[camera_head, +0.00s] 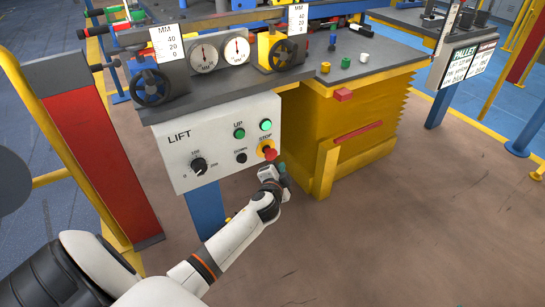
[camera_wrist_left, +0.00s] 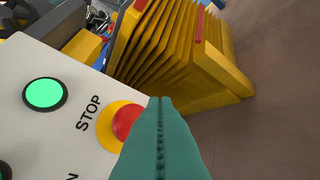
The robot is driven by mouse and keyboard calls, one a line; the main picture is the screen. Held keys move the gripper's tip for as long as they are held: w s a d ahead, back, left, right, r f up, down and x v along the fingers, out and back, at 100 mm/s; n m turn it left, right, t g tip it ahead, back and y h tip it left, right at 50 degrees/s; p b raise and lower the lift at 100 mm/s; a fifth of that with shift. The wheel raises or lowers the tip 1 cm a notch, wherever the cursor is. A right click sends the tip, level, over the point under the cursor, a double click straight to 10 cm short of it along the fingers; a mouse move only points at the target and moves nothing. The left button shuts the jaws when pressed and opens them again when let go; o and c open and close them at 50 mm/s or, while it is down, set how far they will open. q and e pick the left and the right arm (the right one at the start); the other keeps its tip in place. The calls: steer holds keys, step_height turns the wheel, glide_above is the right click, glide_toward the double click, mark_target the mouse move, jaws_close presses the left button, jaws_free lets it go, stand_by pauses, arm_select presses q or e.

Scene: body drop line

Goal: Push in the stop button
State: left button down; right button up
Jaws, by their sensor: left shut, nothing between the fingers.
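The stop button (camera_head: 270,153) is a red knob on a yellow disc at the right edge of the white LIFT panel (camera_head: 183,155). In the left wrist view the red stop button (camera_wrist_left: 125,121) sits beside the word STOP, partly covered by my fingers. My left gripper (camera_head: 282,169) is shut and empty, just below and right of the button. Its teal fingertips also show shut in the left wrist view (camera_wrist_left: 160,101), overlapping the button's right side in the picture. I cannot tell whether they touch it. My right gripper is not in view.
A lit green lamp (camera_head: 266,125), an UP button (camera_head: 239,133), a DOWN button (camera_head: 241,158) and a dial (camera_head: 198,165) share the panel. A yellow bellows body (camera_head: 360,120) stands to the right. The brown floor (camera_head: 400,230) is open at the front right.

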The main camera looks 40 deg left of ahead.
mark_target(274, 155)
arm_select(q)
steer(key=shift+w+a, duration=0.3)
steer(key=shift+a, duration=0.35)
steer(key=shift+w+a, duration=0.25)
steer(key=shift+a, duration=0.4)
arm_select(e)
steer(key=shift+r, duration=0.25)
arm_select(q)
steer(key=shift+a, duration=0.1)
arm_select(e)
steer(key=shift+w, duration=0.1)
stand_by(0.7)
arm_select(q)
steer(key=shift+w+a, duration=0.15)
steer(key=shift+a, duration=0.15)
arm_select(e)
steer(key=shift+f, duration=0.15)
arm_select(q)
steer(key=shift+w+a, duration=0.25)
steer(key=shift+a, duration=0.4)
stand_by(0.6)
steer(key=shift+d, duration=0.1)
steer(key=shift+s+d, duration=0.25)
steer(key=shift+d, duration=0.25)
steer(key=shift+s+d, duration=0.2)
steer(key=shift+d, duration=0.3)
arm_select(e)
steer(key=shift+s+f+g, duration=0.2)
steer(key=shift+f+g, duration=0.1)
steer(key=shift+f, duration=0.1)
